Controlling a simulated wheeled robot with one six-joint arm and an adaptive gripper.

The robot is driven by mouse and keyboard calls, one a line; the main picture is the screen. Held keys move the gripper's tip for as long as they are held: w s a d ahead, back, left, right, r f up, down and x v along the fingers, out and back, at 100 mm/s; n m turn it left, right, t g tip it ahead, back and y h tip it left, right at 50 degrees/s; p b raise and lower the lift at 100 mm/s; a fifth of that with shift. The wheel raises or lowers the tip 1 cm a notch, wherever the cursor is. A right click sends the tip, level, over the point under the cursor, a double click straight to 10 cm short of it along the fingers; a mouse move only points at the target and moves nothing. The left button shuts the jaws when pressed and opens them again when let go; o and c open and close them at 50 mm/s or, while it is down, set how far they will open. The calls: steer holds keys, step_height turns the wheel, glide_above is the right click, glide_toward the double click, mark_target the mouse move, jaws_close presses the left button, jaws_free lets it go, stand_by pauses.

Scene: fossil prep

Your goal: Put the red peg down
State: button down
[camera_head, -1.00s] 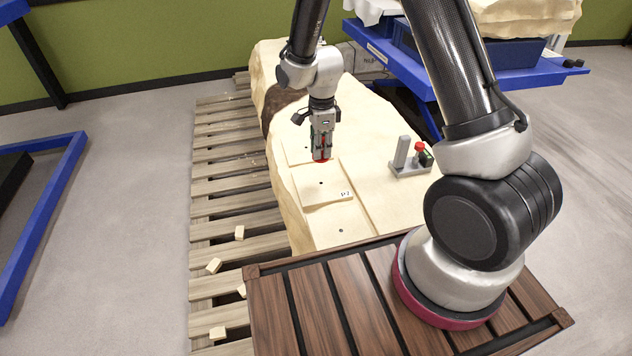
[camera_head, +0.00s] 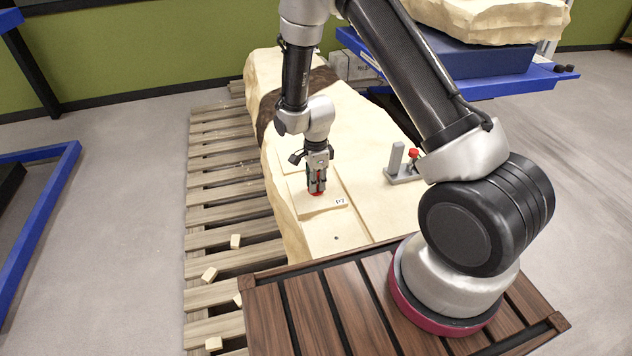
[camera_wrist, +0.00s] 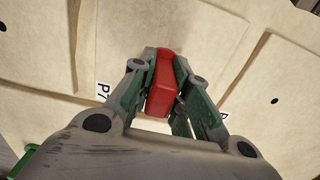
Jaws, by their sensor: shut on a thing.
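My gripper (camera_head: 317,188) is shut on the red peg (camera_wrist: 162,84) and points down over the pale stone block (camera_head: 375,135). In the head view the peg's red lower end (camera_head: 317,193) shows at the fingertips, over the flat panel marked P7 (camera_head: 340,202). The panel's hole is hidden under the gripper. I cannot tell whether the peg touches the panel or is in the hole. In the wrist view the peg is between the two green-grey fingers, near the P7 label (camera_wrist: 103,90).
A grey stand (camera_head: 402,172) with a red-topped piece (camera_head: 413,154) is on the stone to the right. Bare holes show in neighbouring panels, one nearer me (camera_head: 337,238). A wooden pallet (camera_head: 215,200) with small loose chips lies at left. A blue cart (camera_head: 480,85) stands behind.

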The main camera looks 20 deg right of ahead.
steer(key=c, duration=1.4)
jaws_free()
steer(key=shift+f, duration=0.15)
steer(key=shift+o, duration=0.2)
step_height(320, 180, up, 13)
steer(key=shift+d+f, duration=0.1)
steer(key=s+d+r+n+t, duration=0.1)
steer(key=s+d+r+n, duration=0.2)
steer(key=r, duration=0.4)
steer(key=s+d+r+n+t, duration=0.1)
steer(key=s+d+r+n, duration=0.25)
steer(key=r, duration=0.35)
steer(key=s+d+r+n, duration=0.3)
steer(key=r, duration=0.4)
steer(key=s+d+r+n+t, duration=0.1)
steer(key=s+d+r+n, duration=0.1)
steer(key=s, duration=0.6)
steer(key=s+d+r+n+t, duration=0.1)
steer(key=s+d+r+n, duration=0.2)
steer(key=s+r+n, duration=0.2)
steer(key=s+n, duration=0.1)
steer(key=s, duration=0.2)
steer(key=shift+s+d+r, duration=0.2)
steer(key=shift+s, duration=0.2)
steer(key=shift+n, duration=0.25)
